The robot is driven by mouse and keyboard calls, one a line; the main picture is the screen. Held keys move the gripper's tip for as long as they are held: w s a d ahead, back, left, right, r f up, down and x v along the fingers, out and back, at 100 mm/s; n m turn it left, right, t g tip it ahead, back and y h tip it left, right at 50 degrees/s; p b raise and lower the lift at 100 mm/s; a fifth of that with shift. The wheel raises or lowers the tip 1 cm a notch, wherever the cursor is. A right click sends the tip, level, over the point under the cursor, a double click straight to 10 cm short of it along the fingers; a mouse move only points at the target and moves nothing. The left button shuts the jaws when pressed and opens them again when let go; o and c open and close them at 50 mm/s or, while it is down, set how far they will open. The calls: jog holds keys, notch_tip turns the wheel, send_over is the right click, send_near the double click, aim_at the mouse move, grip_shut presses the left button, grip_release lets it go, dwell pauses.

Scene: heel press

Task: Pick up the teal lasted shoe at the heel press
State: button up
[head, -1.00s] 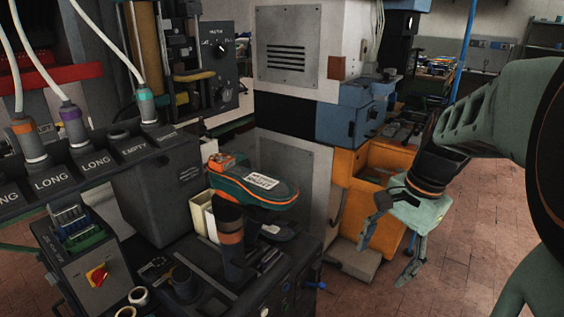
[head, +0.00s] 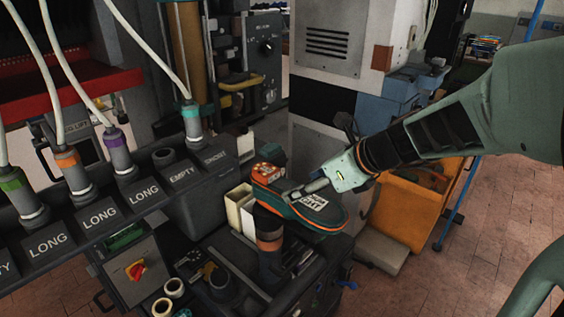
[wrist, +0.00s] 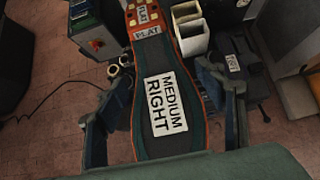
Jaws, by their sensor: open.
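The teal lasted shoe (head: 318,211) sits sole up on a dark post with an orange band (head: 269,243). Its sole is dark with a white label and an orange-red edge, and its heel end is orange with pale spots. In the wrist view the shoe (wrist: 175,135) lies lengthwise below my gripper, and its label reads MEDIUM RIGHT. My gripper (head: 302,189) is open above the shoe. In the wrist view my gripper's fingers (wrist: 163,80) lie to the left and right of the sole. I cannot tell whether they touch it. The shoe's underside is mostly hidden.
White bins (head: 240,208) stand close left of the shoe. A rack of labelled sockets with hoses (head: 110,205) runs along the left. A control box with a red-yellow knob (head: 133,268) and several rolls are at front left. An orange bin (head: 408,212) stands behind right.

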aim_at(278, 196)
jog(key=shift+w+a+f, duration=0.1)
jog(key=shift+a+f, duration=0.15)
jog(key=shift+a, duration=0.05)
jog(key=b+x, duration=0.3)
jog(key=x, duration=0.1)
jog(key=shift+a+f, duration=0.1)
jog(key=shift+f, duration=0.2)
jog(key=shift+w+a+f+b, duration=0.2)
jog(key=shift+a+f+b, duration=0.1)
jog(key=shift+b, duration=0.1)
jog(key=b+x, duration=0.3)
jog(key=x, duration=0.2)
jog(key=shift+s+a+r, duration=0.1)
jog(key=shift+r, duration=0.1)
jog(key=c, duration=1.7)
grip_shut()
jog(key=shift+r, duration=0.15)
